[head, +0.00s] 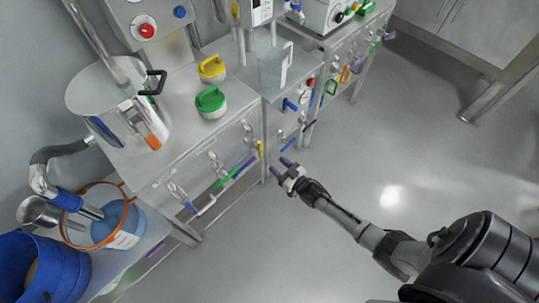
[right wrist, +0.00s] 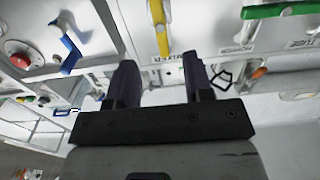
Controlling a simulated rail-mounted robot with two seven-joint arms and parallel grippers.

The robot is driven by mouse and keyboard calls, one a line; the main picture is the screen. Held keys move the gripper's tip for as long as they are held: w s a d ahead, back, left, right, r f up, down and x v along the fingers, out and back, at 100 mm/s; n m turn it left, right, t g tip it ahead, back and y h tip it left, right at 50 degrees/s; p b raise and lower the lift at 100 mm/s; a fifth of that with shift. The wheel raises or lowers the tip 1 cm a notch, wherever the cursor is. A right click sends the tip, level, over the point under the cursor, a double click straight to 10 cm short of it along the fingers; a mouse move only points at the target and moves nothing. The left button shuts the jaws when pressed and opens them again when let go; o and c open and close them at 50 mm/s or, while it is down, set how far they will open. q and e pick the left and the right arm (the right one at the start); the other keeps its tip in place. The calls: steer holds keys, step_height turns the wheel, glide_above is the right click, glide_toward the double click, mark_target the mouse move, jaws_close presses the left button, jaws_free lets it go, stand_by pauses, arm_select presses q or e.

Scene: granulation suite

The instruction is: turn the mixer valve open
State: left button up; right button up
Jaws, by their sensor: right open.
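A yellow valve handle (head: 260,148) sits on the front of the steel cabinet, near its right end. It also shows in the right wrist view (right wrist: 159,28), beside a partly hidden label that seems to read MIXER. My right gripper (head: 281,170) is open and empty, just in front of and below the yellow handle in the head view. In the right wrist view the two dark fingers (right wrist: 159,58) stand apart, with the handle's end seen between their tips. I cannot tell whether they touch it. My left gripper is not in view.
A green handle (right wrist: 280,10) and a blue handle (right wrist: 68,45) flank the yellow one, with a red button (right wrist: 18,54) further left. Purple, green and blue handles line the cabinet front. A steel pot (head: 115,95) stands on top. The floor (head: 350,130) at right is clear.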

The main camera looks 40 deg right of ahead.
steer(key=shift+s+d+p, duration=0.1)
steer(key=shift+s+p, duration=0.2)
steer(key=shift+s, duration=1.55)
